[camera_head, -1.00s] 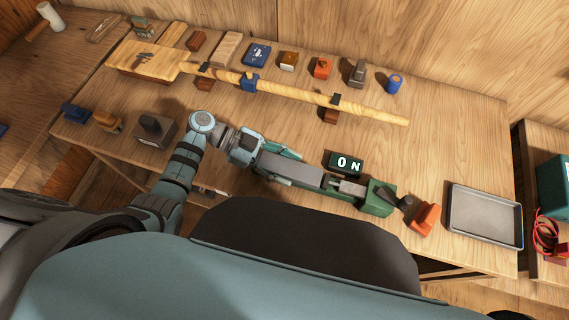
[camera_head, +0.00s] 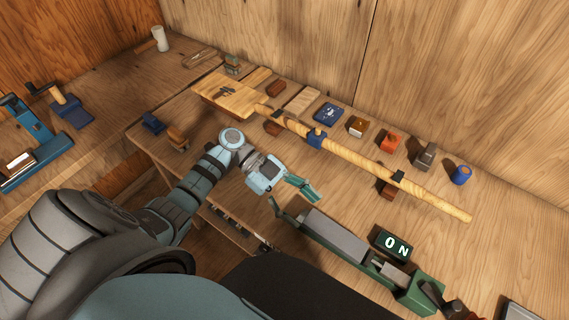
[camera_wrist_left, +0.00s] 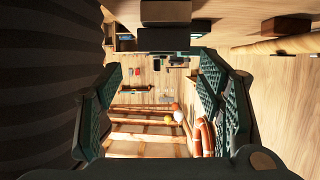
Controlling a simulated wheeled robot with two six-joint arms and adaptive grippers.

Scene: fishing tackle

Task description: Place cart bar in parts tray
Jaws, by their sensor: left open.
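No thing in view can be surely told as the cart bar. A long grey bar-like piece (camera_head: 335,235) lies along a green device on the bench. The parts tray, a grey metal tray (camera_head: 521,312), shows only as a corner at the bottom right of the head view. My left gripper (camera_head: 303,190) hangs over the bench's near edge, just beyond the device's left end, apart from the grey piece. It is open. In the left wrist view its two ridged green fingers (camera_wrist_left: 162,92) stand wide apart with nothing held between them. My right gripper is out of view.
A long wooden rod (camera_head: 370,165) rests on supports across the bench. A dark "ON" block (camera_head: 392,244) stands behind the green device (camera_head: 420,292). Several small blocks and a blue cup (camera_head: 461,175) line the back. A blue tool (camera_head: 35,140) is at far left.

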